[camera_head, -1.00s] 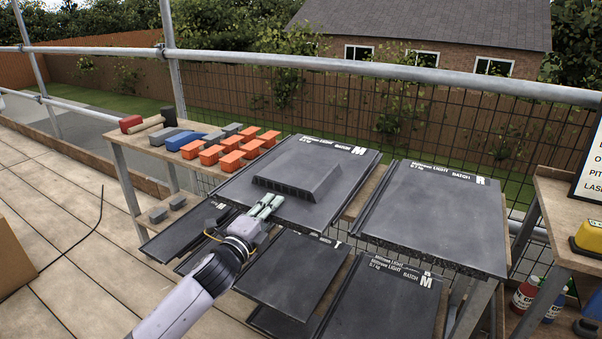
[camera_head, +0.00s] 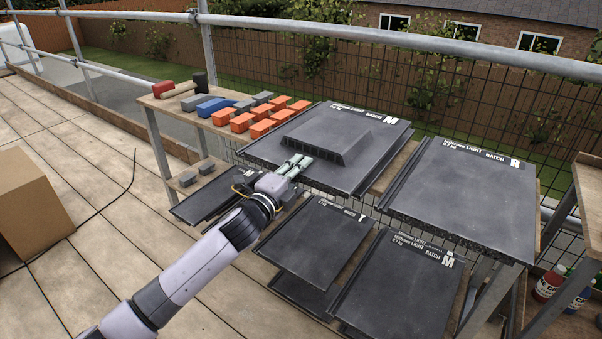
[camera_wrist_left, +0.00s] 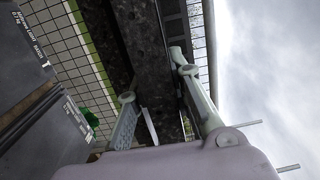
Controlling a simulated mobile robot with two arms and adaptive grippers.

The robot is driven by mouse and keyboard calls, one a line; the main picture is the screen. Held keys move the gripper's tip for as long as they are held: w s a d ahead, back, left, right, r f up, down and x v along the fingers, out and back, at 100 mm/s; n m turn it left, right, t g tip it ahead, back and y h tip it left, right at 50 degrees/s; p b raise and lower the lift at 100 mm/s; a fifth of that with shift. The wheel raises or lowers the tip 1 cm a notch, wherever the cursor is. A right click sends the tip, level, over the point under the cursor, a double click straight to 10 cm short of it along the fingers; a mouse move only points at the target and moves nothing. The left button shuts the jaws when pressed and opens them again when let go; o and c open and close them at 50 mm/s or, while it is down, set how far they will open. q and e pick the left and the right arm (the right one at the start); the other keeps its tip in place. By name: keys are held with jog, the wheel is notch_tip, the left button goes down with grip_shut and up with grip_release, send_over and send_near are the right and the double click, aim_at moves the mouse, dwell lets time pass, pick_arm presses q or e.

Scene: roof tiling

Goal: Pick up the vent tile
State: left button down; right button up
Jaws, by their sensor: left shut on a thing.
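The vent tile (camera_head: 325,140) is a dark grey tile with a raised, ribbed hood, marked "BATCH M". It is at the back left of the tile group in the head view, over the work table. My left gripper (camera_head: 298,164) is at its near left edge and is shut on it. In the left wrist view, the dark speckled edge of the tile (camera_wrist_left: 148,45) lies between the two fingers of the gripper (camera_wrist_left: 157,85). I cannot tell whether the tile rests on what is below or is slightly raised. My right gripper is not in view.
A flat tile marked R (camera_head: 460,190) lies to the right. Tiles marked T (camera_head: 315,240) and M (camera_head: 400,290) lie lower in front. Orange blocks (camera_head: 262,127) and a red-headed mallet (camera_head: 164,88) are on the table at left. A cardboard box (camera_head: 30,205) stands at far left.

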pick_arm(q)
notch_tip(320, 180, up, 9)
jog(key=shift+r+p, duration=0.15)
jog(key=shift+p, duration=1)
notch_tip(320, 180, up, 8)
jog(key=p, duration=0.2)
jog(key=shift+r, duration=0.25)
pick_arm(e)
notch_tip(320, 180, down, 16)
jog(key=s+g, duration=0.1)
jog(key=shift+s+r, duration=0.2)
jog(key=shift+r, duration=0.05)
